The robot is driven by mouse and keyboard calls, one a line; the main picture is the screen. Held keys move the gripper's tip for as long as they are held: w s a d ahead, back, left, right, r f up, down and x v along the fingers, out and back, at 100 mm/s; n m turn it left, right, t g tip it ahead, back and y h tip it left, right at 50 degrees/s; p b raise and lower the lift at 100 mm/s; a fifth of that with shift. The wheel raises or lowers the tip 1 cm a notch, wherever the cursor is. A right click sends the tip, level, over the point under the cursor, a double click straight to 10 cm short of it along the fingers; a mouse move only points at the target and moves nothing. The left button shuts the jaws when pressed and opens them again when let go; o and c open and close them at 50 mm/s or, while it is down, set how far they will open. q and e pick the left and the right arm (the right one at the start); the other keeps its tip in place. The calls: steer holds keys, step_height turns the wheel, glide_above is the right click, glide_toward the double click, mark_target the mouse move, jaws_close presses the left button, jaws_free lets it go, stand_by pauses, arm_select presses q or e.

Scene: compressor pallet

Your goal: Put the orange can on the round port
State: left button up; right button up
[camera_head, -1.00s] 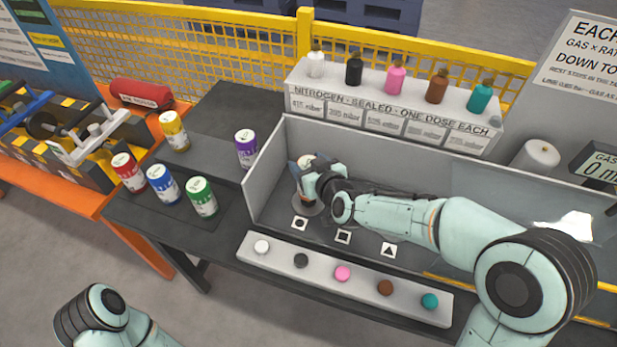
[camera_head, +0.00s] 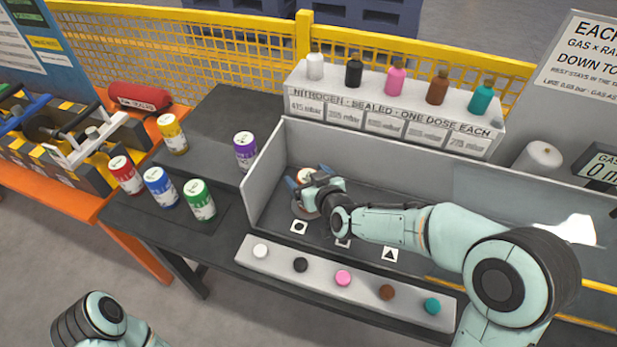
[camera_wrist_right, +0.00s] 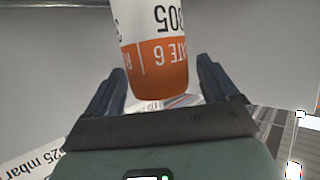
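The orange can (camera_wrist_right: 160,68), white with an orange band, is between the fingers of my right gripper (camera_wrist_right: 163,92) in the right wrist view. The fingers stand apart with a narrow gap beside the can on the right, so the gripper looks open around it. In the head view my right gripper (camera_head: 306,190) is low in the grey tray, behind the circle-marked plate (camera_head: 299,227) of the round port. Only the can's pale top (camera_head: 305,173) shows there. The gripper hides the port and can's base, so I cannot tell whether the can is seated. My left gripper is out of view.
Yellow (camera_head: 172,134), red (camera_head: 126,175), blue (camera_head: 160,187), green (camera_head: 199,200) and purple (camera_head: 245,150) cans stand left of the tray wall (camera_head: 262,172). A ledge with coloured buttons (camera_head: 343,278) runs in front. A bottle shelf (camera_head: 395,112) stands behind.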

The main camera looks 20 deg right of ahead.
steer(key=shift+r, duration=0.15)
steer(key=shift+s+r, duration=0.2)
steer(key=p+v, duration=0.1)
steer(key=v, duration=1)
steer(key=shift+s, duration=0.25)
steer(key=shift+d, duration=0.1)
